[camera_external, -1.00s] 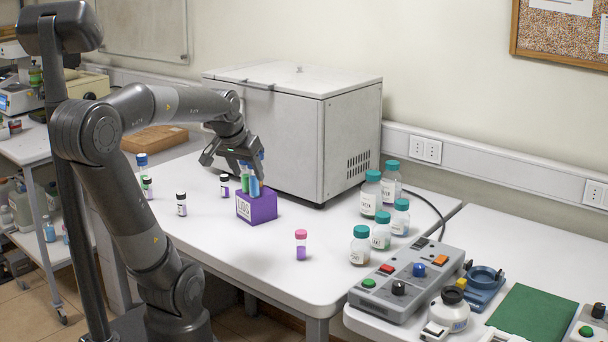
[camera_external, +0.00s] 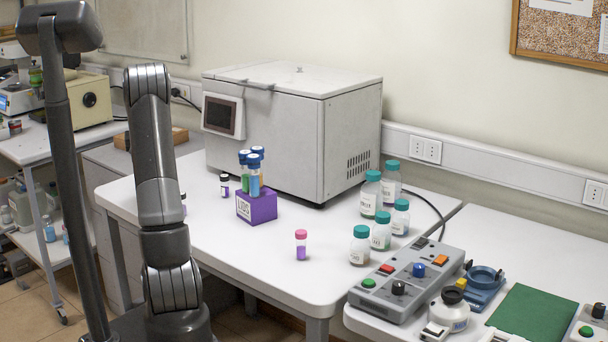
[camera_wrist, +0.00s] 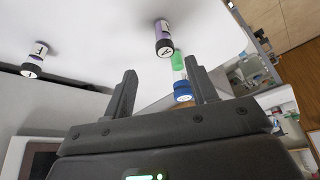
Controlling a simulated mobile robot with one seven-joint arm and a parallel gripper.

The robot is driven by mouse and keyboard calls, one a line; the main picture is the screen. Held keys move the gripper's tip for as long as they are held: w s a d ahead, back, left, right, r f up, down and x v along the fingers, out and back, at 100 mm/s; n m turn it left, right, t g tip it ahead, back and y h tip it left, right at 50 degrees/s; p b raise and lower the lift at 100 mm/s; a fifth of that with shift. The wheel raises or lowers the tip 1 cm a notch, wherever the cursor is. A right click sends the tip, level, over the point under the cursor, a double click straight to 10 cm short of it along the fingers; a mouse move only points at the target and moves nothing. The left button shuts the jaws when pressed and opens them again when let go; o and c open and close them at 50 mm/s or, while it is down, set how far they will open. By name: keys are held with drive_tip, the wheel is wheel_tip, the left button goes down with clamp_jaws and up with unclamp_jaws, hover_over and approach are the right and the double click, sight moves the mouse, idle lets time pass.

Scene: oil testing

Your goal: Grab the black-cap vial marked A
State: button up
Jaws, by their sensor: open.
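In the wrist view a black-cap vial (camera_wrist: 163,36) with a purple and white body stands beyond my fingers; the mark on its cap looks like an A, small and turned. A second black-cap vial (camera_wrist: 36,56) is at the far left, its mark unclear. A blue-capped vial with a green part (camera_wrist: 181,82) shows close to the right finger. My gripper (camera_wrist: 161,66) is open, with nothing held between its fingers. In the external view my arm hides the gripper and part of the table; one black-cap vial (camera_external: 225,185) shows left of the purple rack.
The purple rack (camera_external: 257,207) holds several blue-capped tubes. A pink-capped vial (camera_external: 301,245) stands at the front. Several teal-capped bottles (camera_external: 371,195) stand at the right. A large white box machine (camera_external: 290,130) fills the back.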

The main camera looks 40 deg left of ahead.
drive_tip(key=x, duration=1.1)
drive_tip(key=shift+s+a+f, duration=0.1)
drive_tip(key=shift+a+f, duration=0.05)
drive_tip(key=shift+a, duration=0.2)
drive_tip(key=shift+c, duration=0.4)
drive_tip(key=c, duration=0.9)
